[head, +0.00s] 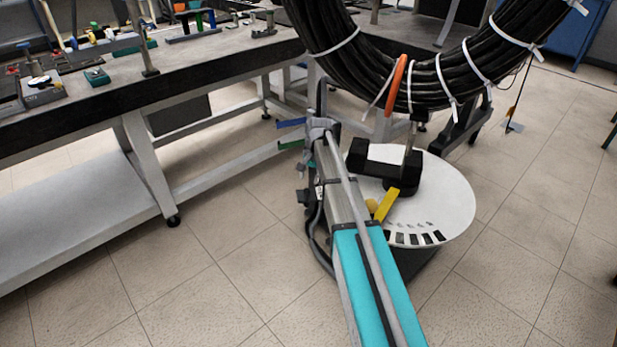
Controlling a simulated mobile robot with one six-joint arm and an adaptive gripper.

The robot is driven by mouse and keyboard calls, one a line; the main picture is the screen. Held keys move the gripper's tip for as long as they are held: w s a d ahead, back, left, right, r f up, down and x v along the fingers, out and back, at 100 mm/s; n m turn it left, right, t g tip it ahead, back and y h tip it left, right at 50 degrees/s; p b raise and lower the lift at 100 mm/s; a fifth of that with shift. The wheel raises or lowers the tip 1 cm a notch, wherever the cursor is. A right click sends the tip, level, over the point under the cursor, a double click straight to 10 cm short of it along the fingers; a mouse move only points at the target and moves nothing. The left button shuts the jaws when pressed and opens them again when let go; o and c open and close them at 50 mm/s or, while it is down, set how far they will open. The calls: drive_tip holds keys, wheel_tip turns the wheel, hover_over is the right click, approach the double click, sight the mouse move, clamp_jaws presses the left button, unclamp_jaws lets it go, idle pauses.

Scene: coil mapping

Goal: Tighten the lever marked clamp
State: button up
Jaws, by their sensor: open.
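A long grey and teal beam (366,265) runs from the bottom edge up to a grey head (321,128) in the middle of the head view. A blue lever (291,123) and a green lever (290,145) stick out to the left of this head. A yellow lever-like piece (387,205) lies over a white round plate (440,205) to the right of the beam. No marking on any lever is legible, so I cannot tell which is marked clamp. I cannot make out my gripper in this view.
A big black cable coil (440,75) with white ties and an orange ring (397,85) hangs above the plate. A black block (370,180) stands on the plate. A workbench (110,100) with tools is at the left. The tiled floor (215,270) is clear at lower left.

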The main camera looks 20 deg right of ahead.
drive_tip(key=shift+d+r+p, duration=0.2)
drive_tip(key=shift+r+p, duration=0.8)
drive_tip(key=shift+r, duration=0.2)
drive_tip(key=shift+f, duration=0.1)
drive_tip(key=c, duration=0.4)
drive_tip(key=shift+d+f+m+b, duration=0.2)
drive_tip(key=shift+d+m+b, duration=0.15)
drive_tip(key=shift+m, duration=0.15)
clamp_jaws()
drive_tip(key=d+f+m+b, duration=0.3)
drive_tip(key=d+m, duration=0.4)
drive_tip(key=m, duration=0.4)
drive_tip(key=shift+w+m+t+y, duration=0.15)
drive_tip(key=shift+m+t+y, duration=0.15)
drive_tip(key=shift+m+y, duration=0.1)
